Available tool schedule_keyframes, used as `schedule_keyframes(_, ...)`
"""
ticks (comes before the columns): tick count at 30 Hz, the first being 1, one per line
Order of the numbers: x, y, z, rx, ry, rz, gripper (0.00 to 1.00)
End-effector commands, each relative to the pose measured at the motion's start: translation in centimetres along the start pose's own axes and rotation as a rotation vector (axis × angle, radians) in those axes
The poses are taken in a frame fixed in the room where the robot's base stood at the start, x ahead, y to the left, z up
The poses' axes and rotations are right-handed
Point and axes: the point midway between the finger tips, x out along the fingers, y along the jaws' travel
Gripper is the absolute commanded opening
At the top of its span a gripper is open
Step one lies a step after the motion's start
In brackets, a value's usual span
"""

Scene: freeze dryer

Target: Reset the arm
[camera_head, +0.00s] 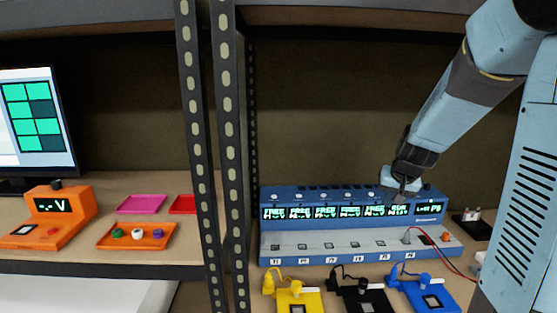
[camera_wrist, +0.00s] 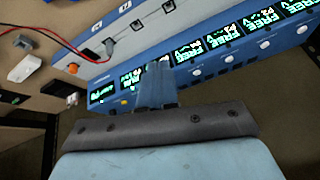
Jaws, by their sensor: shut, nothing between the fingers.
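My arm reaches in from the upper right in the head view, and my gripper (camera_head: 402,188) points down in front of the right part of the blue multi-display device (camera_head: 300,196). In the wrist view my gripper (camera_wrist: 154,75) shows as narrow fingers held together, with nothing between them. The blue device (camera_wrist: 205,72) lies beyond the fingertips, its row of lit displays crossing the picture. Whether the fingers touch the device I cannot tell.
Yellow (camera_head: 298,302), black (camera_head: 362,302) and blue (camera_head: 430,296) small units stand in front of the device. A red wire (camera_head: 455,268) runs at its right. Dark shelf posts (camera_head: 228,150) stand left. An orange meter (camera_head: 50,215) and orange tray (camera_head: 137,236) lie beyond them.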

Motion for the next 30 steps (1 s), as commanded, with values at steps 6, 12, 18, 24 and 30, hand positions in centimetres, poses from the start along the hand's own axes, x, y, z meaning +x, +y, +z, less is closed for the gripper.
schedule_keyframes(6, -3.9, -2.5, 2.9, -0.09, -0.015, 0.054, 0.0)
schedule_keyframes(12, -7.9, -3.9, 5.8, -0.15, -0.015, 0.088, 0.0)
schedule_keyframes(18, -11.9, -4.7, 8.8, -0.195, -0.005, 0.102, 0.0)
schedule_keyframes(24, -15.7, -4.7, 12.1, -0.227, 0.007, 0.094, 0.0)
schedule_keyframes(30, -18.9, -4.0, 15.5, -0.252, 0.018, 0.064, 0.0)
